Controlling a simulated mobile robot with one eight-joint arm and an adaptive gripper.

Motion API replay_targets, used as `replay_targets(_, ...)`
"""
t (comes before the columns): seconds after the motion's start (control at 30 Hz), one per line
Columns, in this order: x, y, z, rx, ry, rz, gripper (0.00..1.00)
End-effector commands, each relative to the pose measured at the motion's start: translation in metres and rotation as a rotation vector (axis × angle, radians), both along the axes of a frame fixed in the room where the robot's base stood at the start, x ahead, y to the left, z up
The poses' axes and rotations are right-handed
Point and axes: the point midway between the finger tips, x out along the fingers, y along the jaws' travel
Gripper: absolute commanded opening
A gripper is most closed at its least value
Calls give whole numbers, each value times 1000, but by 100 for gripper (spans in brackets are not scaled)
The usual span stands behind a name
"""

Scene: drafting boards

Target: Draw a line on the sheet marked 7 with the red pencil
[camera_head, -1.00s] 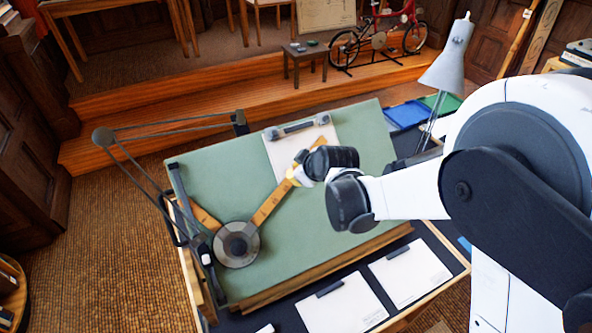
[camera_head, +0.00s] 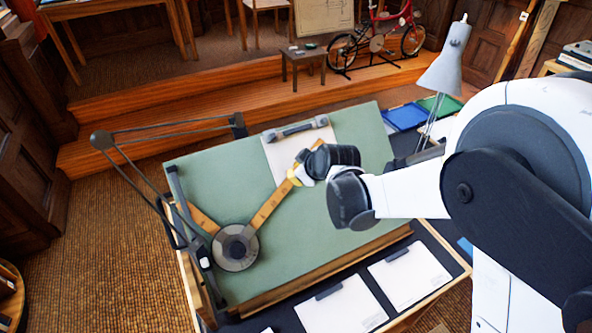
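A white sheet (camera_head: 283,156) lies near the top of the green drafting board (camera_head: 225,165), held by a dark clip bar at its upper edge. No number can be read on it. My gripper (camera_head: 297,178) is over the sheet's lower right part, mostly hidden behind my own wrist. Its fingers and anything between them cannot be made out. I cannot see a red pencil. Two more white sheets lie on the dark tabletop below the board, the left one (camera_head: 345,308) and the right one (camera_head: 410,275), each with a dark clip; no numbers are legible.
A drafting machine with a round grey head (camera_head: 236,247) and wooden rulers (camera_head: 270,204) lies across the board, one ruler reaching close to my gripper. A grey lamp (camera_head: 447,68) stands at the right. Blue (camera_head: 405,116) and green (camera_head: 440,104) trays lie behind it.

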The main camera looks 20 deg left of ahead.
Motion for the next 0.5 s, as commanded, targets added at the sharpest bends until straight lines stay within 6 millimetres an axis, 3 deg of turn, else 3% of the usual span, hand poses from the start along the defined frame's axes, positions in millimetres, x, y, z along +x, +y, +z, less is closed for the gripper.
replay_targets(0.5,11,-4,4,0,-1,-1,0)
